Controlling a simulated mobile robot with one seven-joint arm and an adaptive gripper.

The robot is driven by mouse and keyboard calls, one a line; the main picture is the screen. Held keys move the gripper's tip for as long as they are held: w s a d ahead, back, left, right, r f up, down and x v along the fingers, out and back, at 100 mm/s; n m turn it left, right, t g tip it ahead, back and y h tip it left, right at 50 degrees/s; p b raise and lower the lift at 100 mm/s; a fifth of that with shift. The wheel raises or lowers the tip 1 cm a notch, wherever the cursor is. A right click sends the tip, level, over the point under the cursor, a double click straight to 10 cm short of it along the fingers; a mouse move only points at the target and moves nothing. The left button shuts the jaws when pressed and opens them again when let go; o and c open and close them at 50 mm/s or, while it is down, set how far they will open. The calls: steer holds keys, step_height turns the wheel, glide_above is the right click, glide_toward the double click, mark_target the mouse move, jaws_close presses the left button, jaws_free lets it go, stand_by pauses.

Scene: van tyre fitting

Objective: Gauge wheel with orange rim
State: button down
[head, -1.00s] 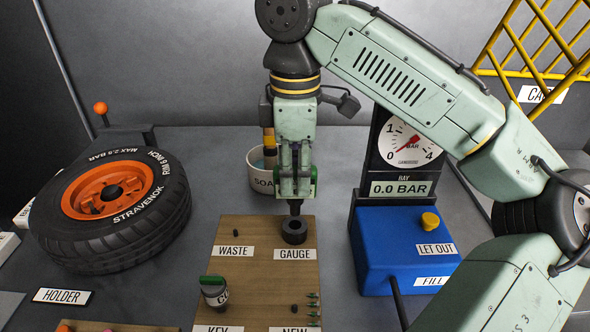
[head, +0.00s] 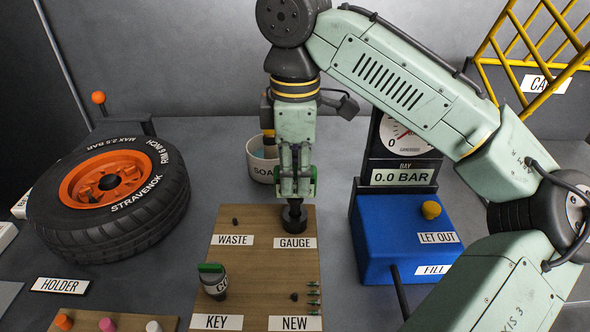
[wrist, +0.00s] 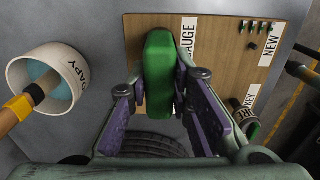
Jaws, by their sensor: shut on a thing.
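The wheel (head: 150,215) lies flat at the left, its black tyre around an orange rim (head: 85,182); the tyre reads "MAX 2.5 BAR". My gripper (head: 295,185) is upright over the board's GAUGE spot, shut on the green gauge (head: 313,180). In the wrist view the green gauge (wrist: 158,75) stands between the fingers. Its dark lower end meets the black ring (head: 294,222) on the board; the fingers hide part of it, so I cannot tell how deep it sits.
The wooden board (head: 255,265) carries a green-topped container (head: 213,280) and small dark parts. A soapy pot (head: 258,165) with a brush stands behind. The blue inflator (head: 390,235) at the right shows 0.0 BAR. A yellow cage (head: 530,60) is at the back right.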

mark_target(295, 190)
steer(key=shift+f+b, duration=0.65)
steer(key=shift+f, duration=1.05)
steer(key=c, duration=1.4)
jaws_free()
steer(key=shift+o, duration=0.2)
step_height(295, 190, up, 12)
steer(key=shift+r, duration=0.1)
